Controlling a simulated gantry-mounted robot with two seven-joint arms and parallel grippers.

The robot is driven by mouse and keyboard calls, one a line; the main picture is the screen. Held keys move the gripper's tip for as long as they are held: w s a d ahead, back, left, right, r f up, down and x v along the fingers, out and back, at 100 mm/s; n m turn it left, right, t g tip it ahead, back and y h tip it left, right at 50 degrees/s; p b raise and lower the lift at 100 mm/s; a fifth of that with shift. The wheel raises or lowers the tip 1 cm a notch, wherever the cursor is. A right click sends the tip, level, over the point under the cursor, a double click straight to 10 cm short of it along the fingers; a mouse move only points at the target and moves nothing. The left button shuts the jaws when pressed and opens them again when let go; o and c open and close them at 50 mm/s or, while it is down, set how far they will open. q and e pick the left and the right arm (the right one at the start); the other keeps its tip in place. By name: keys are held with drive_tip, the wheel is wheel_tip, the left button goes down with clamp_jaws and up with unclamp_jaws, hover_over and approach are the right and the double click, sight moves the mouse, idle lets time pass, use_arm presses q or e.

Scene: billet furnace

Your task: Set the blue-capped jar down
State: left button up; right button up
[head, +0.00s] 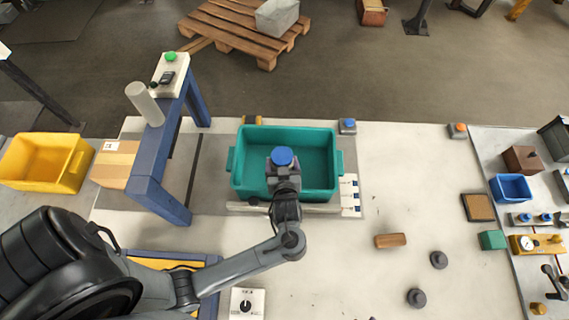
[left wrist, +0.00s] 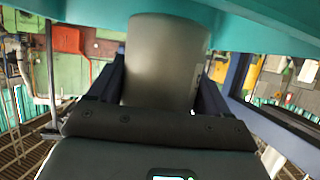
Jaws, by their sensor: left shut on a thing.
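My left gripper (head: 284,178) is shut on the jar, with the arm reaching in from the lower left. Teal crate surfaces show close by the jar in the left wrist view. The jar's bottom is hidden, so I cannot tell whether it touches anything. My right gripper is not in view.
A blue frame (head: 150,170) with a green button stands left of the crate. A wooden block (head: 390,240) and dark round weights (head: 416,297) lie on the pale table to the right. The table right of the crate (head: 395,170) is clear.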

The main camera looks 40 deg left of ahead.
use_arm(q)
drive_tip(key=w, duration=0.1)
drive_tip(key=w+a+f, duration=0.1)
drive_tip(key=w+f, duration=0.1)
drive_tip(key=shift+a, duration=0.25)
drive_tip(key=shift+f, duration=2)
drive_tip(key=shift+s+f+b, duration=0.1)
drive_tip(key=shift+f+b, duration=0.4)
drive_tip(key=shift+f, duration=0.25)
drive_tip(key=o, duration=1.1)
drive_tip(key=shift+f, duration=0.2)
drive_tip(key=r+v, duration=0.1)
drive_tip(key=v, duration=1.1)
drive_tip(key=shift+r+p, duration=0.3)
drive_tip(key=shift+r, duration=0.15)
